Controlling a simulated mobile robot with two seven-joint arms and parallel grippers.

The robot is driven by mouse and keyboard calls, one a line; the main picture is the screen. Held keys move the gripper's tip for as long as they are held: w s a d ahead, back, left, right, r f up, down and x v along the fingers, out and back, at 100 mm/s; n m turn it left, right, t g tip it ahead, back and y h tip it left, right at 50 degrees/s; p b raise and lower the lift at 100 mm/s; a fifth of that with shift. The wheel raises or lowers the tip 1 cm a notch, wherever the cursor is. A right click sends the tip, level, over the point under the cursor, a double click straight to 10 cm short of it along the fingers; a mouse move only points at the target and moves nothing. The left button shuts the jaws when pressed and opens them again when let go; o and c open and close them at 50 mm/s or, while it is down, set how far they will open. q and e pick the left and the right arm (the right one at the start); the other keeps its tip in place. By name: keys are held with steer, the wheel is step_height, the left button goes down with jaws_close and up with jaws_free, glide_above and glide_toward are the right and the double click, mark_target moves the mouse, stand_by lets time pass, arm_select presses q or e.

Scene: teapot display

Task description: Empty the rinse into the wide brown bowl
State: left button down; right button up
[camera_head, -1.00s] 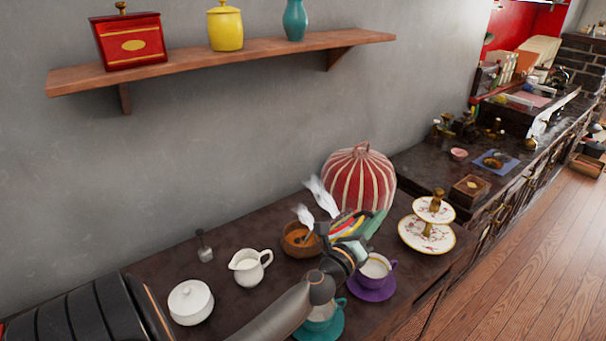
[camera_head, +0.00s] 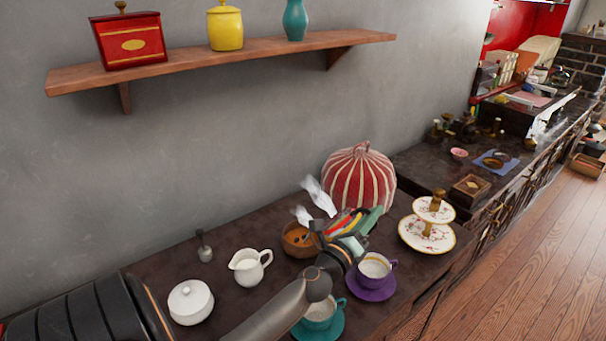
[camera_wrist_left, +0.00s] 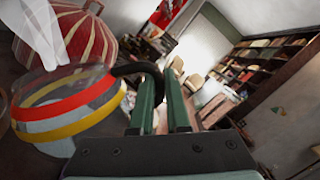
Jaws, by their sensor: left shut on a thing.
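The wide brown bowl (camera_head: 291,245) stands on the dark counter, left of my left gripper (camera_head: 352,228), and its right side is partly covered. My left gripper is shut on the dark handle of a clear vessel with red and yellow bands. In the head view the banded vessel (camera_head: 338,226) is above the counter beside the bowl, largely hidden by the gripper. The left wrist view shows the banded vessel (camera_wrist_left: 68,108) left of the green fingers (camera_wrist_left: 163,105), with white steam above it. I cannot tell whether liquid is leaving it. My right gripper is not in view.
A purple cup (camera_head: 374,268) and a teal cup (camera_head: 320,314) stand on saucers close to my left arm. A white jug (camera_head: 249,267) and lidded white pot (camera_head: 190,302) are left. A striped red cozy (camera_head: 358,180) and tiered stand (camera_head: 427,233) are behind and right.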

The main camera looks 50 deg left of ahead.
arm_select(q)
steer(key=shift+s+a+r+n+p, duration=0.15)
steer(key=shift+a+r+n+p, duration=0.05)
steer(key=shift+a+r+n, duration=0.4)
steer(key=shift+s+a+r+n+p, duration=0.15)
steer(key=shift+a+r+n+p, duration=0.05)
steer(key=shift+a+r+n, duration=0.4)
stand_by(0.8)
steer(key=shift+w+d+f+m+b, duration=0.2)
steer(key=shift+d+f+m+b, duration=0.35)
steer(key=shift+d+f, duration=0.25)
steer(key=w+d+f+m+g+h+p, duration=0.1)
steer(key=w+d+f+m+p, duration=0.1)
steer(key=d+f+m, duration=0.5)
steer(key=shift+w+d+m, duration=0.7)
steer(key=shift+d+m, duration=1.3)
steer(key=shift+m, duration=0.15)
